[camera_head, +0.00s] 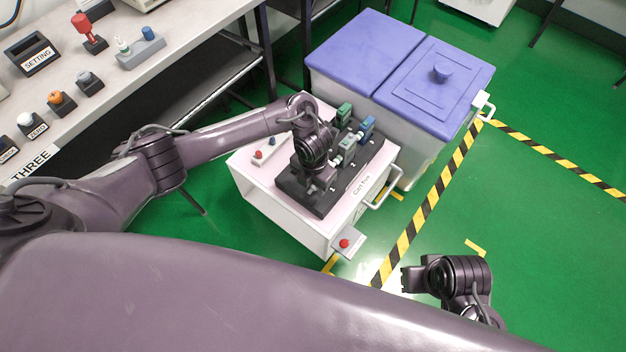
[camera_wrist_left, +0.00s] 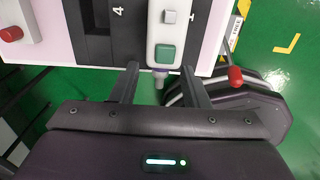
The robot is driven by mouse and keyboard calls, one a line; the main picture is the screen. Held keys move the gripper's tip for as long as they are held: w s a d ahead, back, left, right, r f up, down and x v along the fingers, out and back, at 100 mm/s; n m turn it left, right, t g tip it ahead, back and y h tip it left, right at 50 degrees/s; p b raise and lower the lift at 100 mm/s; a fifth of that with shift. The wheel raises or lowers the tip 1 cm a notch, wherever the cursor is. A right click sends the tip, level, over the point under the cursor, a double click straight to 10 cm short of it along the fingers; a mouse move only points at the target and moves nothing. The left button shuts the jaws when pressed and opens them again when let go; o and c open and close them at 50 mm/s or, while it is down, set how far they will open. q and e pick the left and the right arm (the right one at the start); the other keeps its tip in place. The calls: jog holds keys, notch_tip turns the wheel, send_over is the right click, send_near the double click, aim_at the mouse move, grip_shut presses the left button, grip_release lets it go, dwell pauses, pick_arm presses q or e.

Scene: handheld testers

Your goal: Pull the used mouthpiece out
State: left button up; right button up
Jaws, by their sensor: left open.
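A white handheld tester (camera_wrist_left: 166,35) with a green button and a grey square lies in the black rack (camera_wrist_left: 105,45), beside a slot marked 4. A small purplish-grey stub, apparently its mouthpiece (camera_wrist_left: 160,77), points toward my left gripper (camera_wrist_left: 160,88). The gripper's two fingers stand open on either side of the stub, with gaps showing. In the head view my left gripper (camera_head: 318,180) is low over the near end of the rack (camera_head: 345,187) and hides that tester's end. Other testers, green (camera_head: 344,112) and blue (camera_head: 367,125), sit farther back. My right gripper (camera_head: 410,279) is apart, over the floor; its jaws are unclear.
The rack stands on a white cart (camera_head: 300,229) with a handle (camera_head: 383,192) and a red button (camera_head: 344,243). Behind it stands a bin with blue lids (camera_head: 365,47). A bench (camera_head: 150,82) with several devices is at left.

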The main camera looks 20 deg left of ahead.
pick_arm(q)
jog(key=shift+c, duration=0.4)
grip_shut()
dwell(0.5)
